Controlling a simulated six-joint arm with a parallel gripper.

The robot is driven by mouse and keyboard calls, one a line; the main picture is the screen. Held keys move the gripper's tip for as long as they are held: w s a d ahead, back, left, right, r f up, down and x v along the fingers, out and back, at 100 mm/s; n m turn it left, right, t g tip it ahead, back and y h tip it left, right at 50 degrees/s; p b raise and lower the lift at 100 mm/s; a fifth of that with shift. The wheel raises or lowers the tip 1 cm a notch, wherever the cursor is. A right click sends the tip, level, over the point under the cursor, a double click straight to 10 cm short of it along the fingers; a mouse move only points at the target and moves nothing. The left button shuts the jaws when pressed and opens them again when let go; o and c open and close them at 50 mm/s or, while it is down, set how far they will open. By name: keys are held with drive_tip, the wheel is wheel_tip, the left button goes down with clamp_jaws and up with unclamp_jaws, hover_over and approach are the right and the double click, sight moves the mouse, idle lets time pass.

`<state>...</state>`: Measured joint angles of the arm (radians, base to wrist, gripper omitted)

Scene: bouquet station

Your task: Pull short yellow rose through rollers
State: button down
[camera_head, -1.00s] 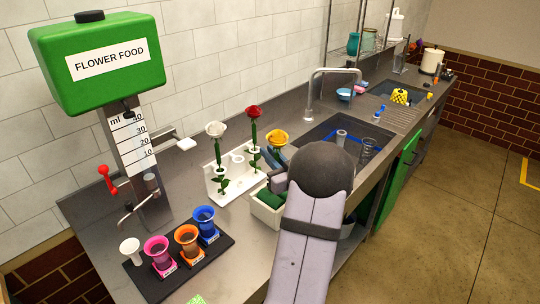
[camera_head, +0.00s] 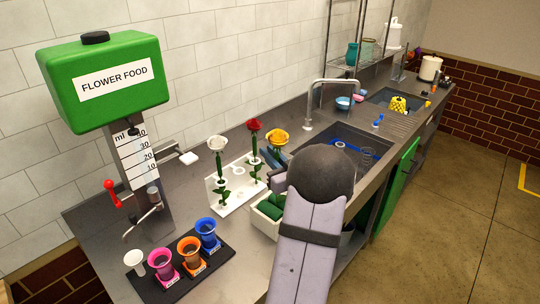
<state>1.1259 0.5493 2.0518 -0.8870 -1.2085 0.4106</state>
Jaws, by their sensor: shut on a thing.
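The yellow rose (camera_head: 276,137) stands upright beside the red rose (camera_head: 254,126), its bloom clear above my gripper. My gripper (camera_head: 270,165) is shut on the yellow rose below the bloom; the wrist hides part of the fingers. A white box with green rollers (camera_head: 269,209) sits just below the gripper, partly hidden by my arm. I cannot tell whether the lower stem is between the rollers.
A white holder (camera_head: 224,204) carries a white rose (camera_head: 217,143) and the red rose. Colored cups (camera_head: 187,247) stand on a black mat at front left, below the flower food dispenser (camera_head: 105,82). The sink (camera_head: 322,148) lies behind my arm.

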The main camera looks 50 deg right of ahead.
drive_tip(key=shift+r+p, duration=1.8)
drive_tip(key=shift+r, duration=0.8)
wheel_tip(320, 180, up, 3)
drive_tip(key=p, duration=0.5)
drive_tip(key=shift+r, duration=0.2)
drive_tip(key=shift+f, duration=0.25)
drive_tip(key=shift+f+b, duration=7.1)
drive_tip(key=shift+f, duration=1.95)
